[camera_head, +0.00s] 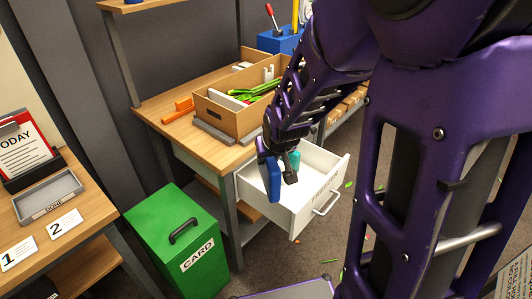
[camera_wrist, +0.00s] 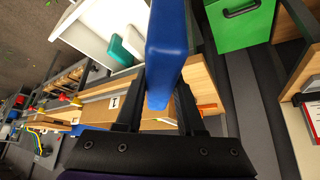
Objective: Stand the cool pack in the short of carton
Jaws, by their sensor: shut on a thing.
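A blue cool pack (camera_head: 269,178) hangs upright in my gripper (camera_head: 281,165), which is shut on it. The pack is above the open white drawer (camera_head: 318,188). In the wrist view the blue pack (camera_wrist: 168,48) stands out from between my fingers (camera_wrist: 160,112). A cardboard carton (camera_head: 222,118) sits on the wooden bench, behind my gripper and apart from it. Green stems (camera_head: 250,92) and white pieces show inside the carton. My arm hides part of its right side.
A green card bin (camera_head: 178,245) stands on the floor at front left. A side table (camera_head: 85,236) holds a grey tray (camera_head: 48,196) and number cards. Orange pieces (camera_head: 178,110) lie on the bench's left. Green scraps litter the floor.

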